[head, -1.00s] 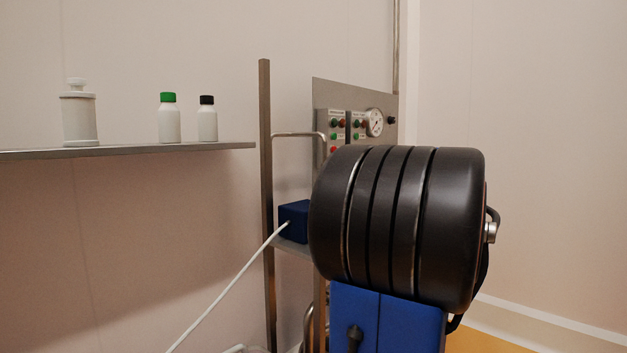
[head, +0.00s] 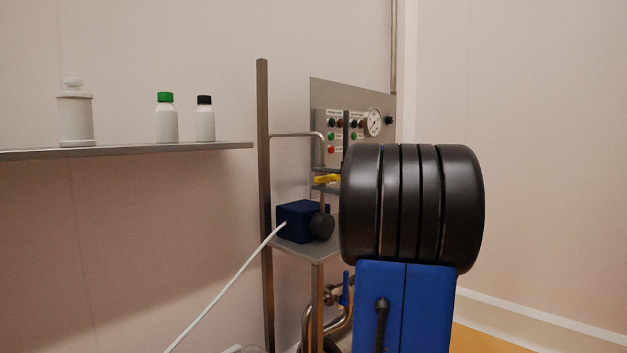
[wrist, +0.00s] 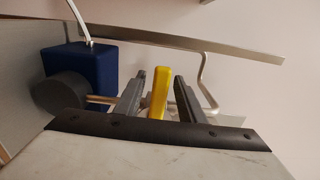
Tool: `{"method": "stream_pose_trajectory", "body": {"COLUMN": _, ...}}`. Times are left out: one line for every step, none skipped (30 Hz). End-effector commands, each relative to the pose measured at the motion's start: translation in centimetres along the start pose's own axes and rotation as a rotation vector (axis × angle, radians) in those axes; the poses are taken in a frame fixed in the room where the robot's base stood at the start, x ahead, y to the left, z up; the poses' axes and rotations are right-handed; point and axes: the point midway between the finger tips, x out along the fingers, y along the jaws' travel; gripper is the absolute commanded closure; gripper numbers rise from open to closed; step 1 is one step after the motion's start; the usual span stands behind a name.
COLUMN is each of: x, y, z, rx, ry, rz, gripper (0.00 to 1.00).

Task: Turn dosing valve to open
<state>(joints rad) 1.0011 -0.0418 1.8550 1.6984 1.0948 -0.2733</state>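A yellow valve handle (head: 327,179) sits on a thin pipe above the small metal shelf, in front of the control panel. In the wrist view the yellow handle (wrist: 159,94) stands between the two dark fingers of my gripper (wrist: 158,96). The fingers are open, with a visible gap on each side of the handle. I cannot tell how deep the handle reaches between them. In the head view my gripper is hidden behind my own black arm joint.
A blue box (head: 297,221) with a dark round knob and a white cable sits just below the handle. A steel post (head: 265,200) stands to the left. A control panel (head: 358,98) with a gauge is behind. A blue lever (head: 345,289) is lower down. Bottles stand on the left shelf (head: 130,151).

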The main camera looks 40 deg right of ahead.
Motion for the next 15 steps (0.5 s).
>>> {"method": "stream_pose_trajectory", "body": {"x": 0.8, "y": 0.1, "z": 0.1, "rx": 0.001, "ry": -0.003, "rz": 0.000, "gripper": 0.64}}
{"method": "stream_pose_trajectory", "body": {"x": 1.2, "y": 0.1, "z": 0.1, "rx": 0.001, "ry": -0.003, "rz": 0.000, "gripper": 0.64}}
{"method": "stream_pose_trajectory", "body": {"x": 1.6, "y": 0.1, "z": 0.0, "rx": 0.002, "ry": -0.002, "rz": 0.000, "gripper": 0.64}}
{"method": "stream_pose_trajectory", "body": {"x": 1.9, "y": 0.1, "z": 0.0, "rx": 0.001, "ry": -0.002, "rz": 0.000, "gripper": 0.64}}
{"method": "stream_pose_trajectory", "body": {"x": 2.1, "y": 0.1, "z": 0.0, "rx": 0.001, "ry": -0.001, "rz": 0.000, "gripper": 0.64}}
{"method": "stream_pose_trajectory", "body": {"x": 2.4, "y": 0.0, "z": 0.0, "rx": 0.001, "ry": -0.002, "rz": -0.001, "gripper": 0.64}}
{"method": "stream_pose_trajectory", "body": {"x": 2.6, "y": 0.0, "z": 0.1, "rx": 0.001, "ry": -0.002, "rz": -0.001, "gripper": 0.64}}
{"method": "stream_pose_trajectory", "body": {"x": 2.7, "y": 0.0, "z": 0.0, "rx": 0.000, "ry": -0.001, "rz": -0.001, "gripper": 0.64}}
{"method": "stream_pose_trajectory", "body": {"x": 2.8, "y": 0.0, "z": 0.0, "rx": 0.000, "ry": -0.001, "rz": -0.001, "gripper": 0.64}}
{"method": "stream_pose_trajectory", "body": {"x": 2.9, "y": 0.0, "z": 0.0, "rx": 0.000, "ry": -0.001, "rz": -0.001, "gripper": 0.64}}
{"method": "stream_pose_trajectory", "body": {"x": 3.0, "y": 0.0, "z": 0.0, "rx": 0.000, "ry": -0.001, "rz": -0.001, "gripper": 0.64}}
{"method": "stream_pose_trajectory", "body": {"x": 3.0, "y": 0.0, "z": 0.0, "rx": 0.000, "ry": 0.000, "rz": -0.001, "gripper": 0.64}}
{"method": "stream_pose_trajectory", "body": {"x": 3.0, "y": 0.0, "z": 0.0, "rx": 0.000, "ry": 0.000, "rz": -0.001, "gripper": 0.64}}
{"method": "stream_pose_trajectory", "body": {"x": 3.0, "y": 0.0, "z": 0.0, "rx": 0.000, "ry": 0.000, "rz": -0.001, "gripper": 0.64}}
{"method": "stream_pose_trajectory", "body": {"x": 3.0, "y": 0.0, "z": 0.0, "rx": 0.000, "ry": 0.000, "rz": -0.001, "gripper": 0.64}}
